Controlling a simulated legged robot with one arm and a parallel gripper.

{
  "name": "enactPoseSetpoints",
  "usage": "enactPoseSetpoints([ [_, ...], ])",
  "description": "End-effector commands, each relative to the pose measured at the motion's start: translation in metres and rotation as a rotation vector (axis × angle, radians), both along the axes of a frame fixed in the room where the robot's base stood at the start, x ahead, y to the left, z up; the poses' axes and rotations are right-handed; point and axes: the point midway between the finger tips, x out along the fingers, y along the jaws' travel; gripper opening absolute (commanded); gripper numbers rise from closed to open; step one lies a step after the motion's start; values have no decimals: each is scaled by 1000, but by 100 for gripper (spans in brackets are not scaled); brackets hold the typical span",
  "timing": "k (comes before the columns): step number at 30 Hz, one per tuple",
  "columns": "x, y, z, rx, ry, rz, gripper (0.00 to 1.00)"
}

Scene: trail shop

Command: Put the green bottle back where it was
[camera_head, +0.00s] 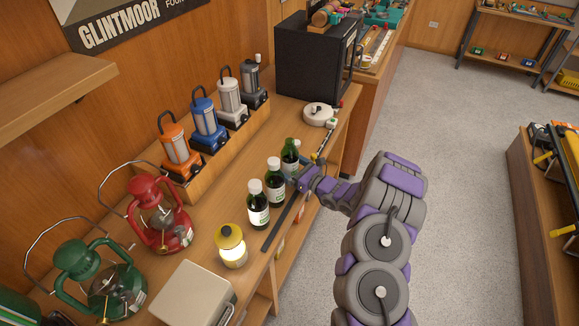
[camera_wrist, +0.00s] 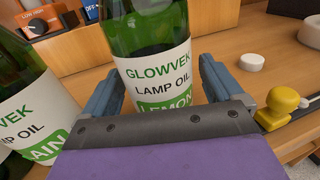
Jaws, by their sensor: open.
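A green glass bottle (camera_head: 290,157) stands upright on the wooden counter, farthest back in a row of three. In the wrist view this bottle (camera_wrist: 150,40) has a white label reading "GLOWVEK LAMP OIL LEMON". My gripper (camera_head: 294,171) is at it, with its open fingers on either side of the bottle in the wrist view (camera_wrist: 157,85). I cannot tell whether either finger touches it. The middle bottle (camera_head: 274,184) and near bottle (camera_head: 257,206) have white caps. A neighbouring bottle (camera_wrist: 30,90) stands close at left in the wrist view, its label partly cut off.
A lit yellow-topped lantern (camera_head: 231,245) and a red lantern (camera_head: 160,215) stand nearer. Several small lanterns (camera_head: 205,125) line a raised wooden step behind. A white round piece (camera_wrist: 252,62) and a yellow knob (camera_wrist: 280,108) lie right of the bottle. A black box (camera_head: 312,60) stands farther back.

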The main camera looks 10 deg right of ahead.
Motion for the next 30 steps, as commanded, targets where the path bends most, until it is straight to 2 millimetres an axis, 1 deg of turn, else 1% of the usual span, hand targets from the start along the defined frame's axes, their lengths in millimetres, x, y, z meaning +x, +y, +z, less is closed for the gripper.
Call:
enactPoseSetpoints([
  [5, -1, -1, 3, 0, 0, 0, 93],
  [8, -9, -9, 3, 1, 2, -4, 93],
  [11, -22, -19, 3, 3, 3, -4, 93],
  [18, -61, -52, 4, 2, 1, -6, 93],
  [21, -74, -62, 3, -1, 1, -4, 93],
  [25, -86, -71, 3, 0, 1, -4, 93],
  [30, -93, -75, 2, 0, 2, -1, 93],
])
